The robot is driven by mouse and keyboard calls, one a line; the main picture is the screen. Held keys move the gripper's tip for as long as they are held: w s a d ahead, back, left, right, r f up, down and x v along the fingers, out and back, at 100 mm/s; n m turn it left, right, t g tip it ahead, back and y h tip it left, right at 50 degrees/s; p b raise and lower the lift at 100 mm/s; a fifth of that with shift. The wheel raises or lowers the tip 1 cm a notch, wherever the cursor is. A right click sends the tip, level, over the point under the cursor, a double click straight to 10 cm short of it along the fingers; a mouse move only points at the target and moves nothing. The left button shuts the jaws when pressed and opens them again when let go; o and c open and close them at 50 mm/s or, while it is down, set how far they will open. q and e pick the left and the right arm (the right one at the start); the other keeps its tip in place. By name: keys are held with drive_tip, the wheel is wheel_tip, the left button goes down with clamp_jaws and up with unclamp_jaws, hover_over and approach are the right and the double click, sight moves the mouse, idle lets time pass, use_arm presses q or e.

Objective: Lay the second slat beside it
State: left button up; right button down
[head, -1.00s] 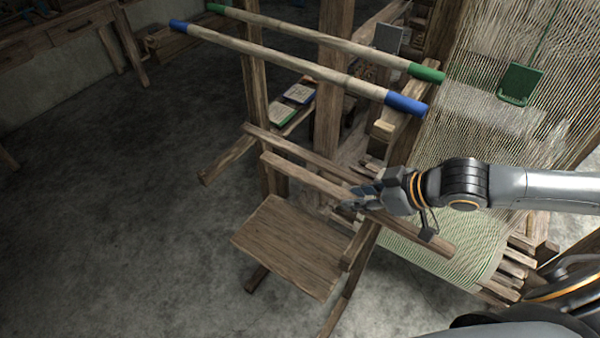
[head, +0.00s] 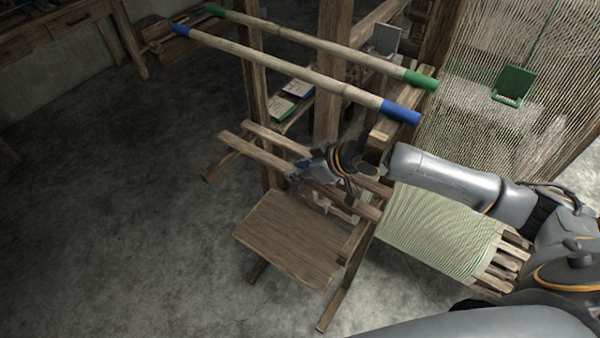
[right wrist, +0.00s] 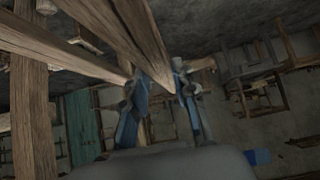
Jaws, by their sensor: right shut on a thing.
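My right gripper (head: 302,172) is shut on a long wooden slat (head: 248,150), gripping it near its middle. Another slat (head: 272,137) lies just behind it, nearly parallel, running from the loom's left post toward the right. A narrow gap shows between the two at the left; whether the held slat touches a support is unclear. In the right wrist view the two fingers (right wrist: 163,98) are around the end part of a wooden piece (right wrist: 140,35) that seems to be the held slat. My left gripper is not in view.
A wooden bench seat (head: 290,238) is below and in front of the slats. Two poles, one with blue ends (head: 290,75) and one with green ends (head: 320,46), lie above. Warp threads (head: 440,228) and several more slats (head: 505,262) are at the right.

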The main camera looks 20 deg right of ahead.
sight(331, 190)
drive_tip(key=shift+f, duration=1.15)
drive_tip(key=c, duration=1.1)
unclamp_jaws()
drive_tip(key=shift+f, duration=0.1)
drive_tip(key=shift+o, duration=0.2)
drive_tip(key=v, duration=1.2)
drive_tip(key=shift+s, duration=0.1)
